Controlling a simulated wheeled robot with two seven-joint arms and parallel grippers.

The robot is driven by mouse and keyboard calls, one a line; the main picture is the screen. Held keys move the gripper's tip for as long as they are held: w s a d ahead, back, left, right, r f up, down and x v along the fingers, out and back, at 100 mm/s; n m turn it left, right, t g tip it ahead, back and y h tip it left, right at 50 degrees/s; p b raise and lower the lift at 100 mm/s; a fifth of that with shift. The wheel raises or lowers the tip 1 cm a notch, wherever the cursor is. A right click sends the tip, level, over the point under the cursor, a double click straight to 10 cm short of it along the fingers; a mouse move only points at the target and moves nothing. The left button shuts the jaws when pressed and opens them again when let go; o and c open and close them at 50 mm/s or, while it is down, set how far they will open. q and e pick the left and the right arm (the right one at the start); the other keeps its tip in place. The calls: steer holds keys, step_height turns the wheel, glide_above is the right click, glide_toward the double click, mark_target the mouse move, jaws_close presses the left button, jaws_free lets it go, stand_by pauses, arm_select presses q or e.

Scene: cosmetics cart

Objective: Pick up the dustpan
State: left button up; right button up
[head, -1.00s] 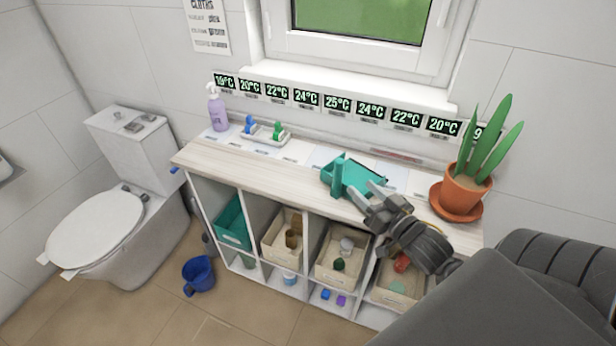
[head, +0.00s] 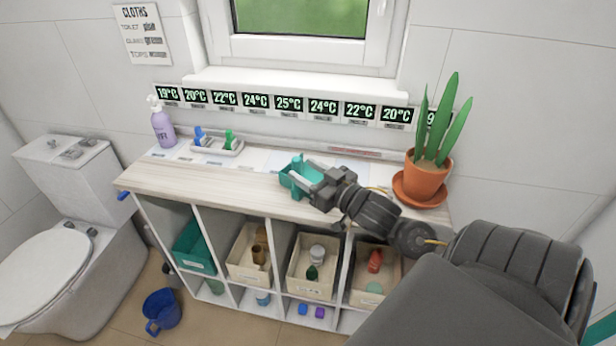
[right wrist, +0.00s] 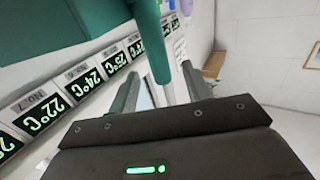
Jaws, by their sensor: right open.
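The teal dustpan (head: 297,183) lies on the wooden counter top, right of its middle, and is partly hidden by my right gripper. My right gripper (head: 303,173) is at the dustpan with its jaws open. In the right wrist view the dustpan's teal handle (right wrist: 152,42) reaches between the two open fingers, with the dustpan's broad teal body (right wrist: 60,25) at upper left. I cannot tell whether either finger touches the handle. My left gripper is not in view.
A potted plant (head: 427,178) stands on the counter's right end. A small tray (head: 217,149) with blue and green items and a purple soap bottle (head: 162,126) stand at the left. Bins fill the shelves below.

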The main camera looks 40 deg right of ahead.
mark_target(301, 168)
steer(key=shift+w+r, duration=0.1)
steer(key=shift+w, duration=0.55)
steer(key=w+p, duration=0.1)
steer(key=w, duration=0.2)
steer(key=shift+w+a, duration=0.15)
steer(key=shift+w, duration=0.35)
steer(key=shift+w+f, duration=0.1)
steer(key=shift+f, duration=0.1)
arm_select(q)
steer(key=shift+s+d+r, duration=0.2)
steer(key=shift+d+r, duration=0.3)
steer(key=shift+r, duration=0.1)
arm_select(e)
jaws_close()
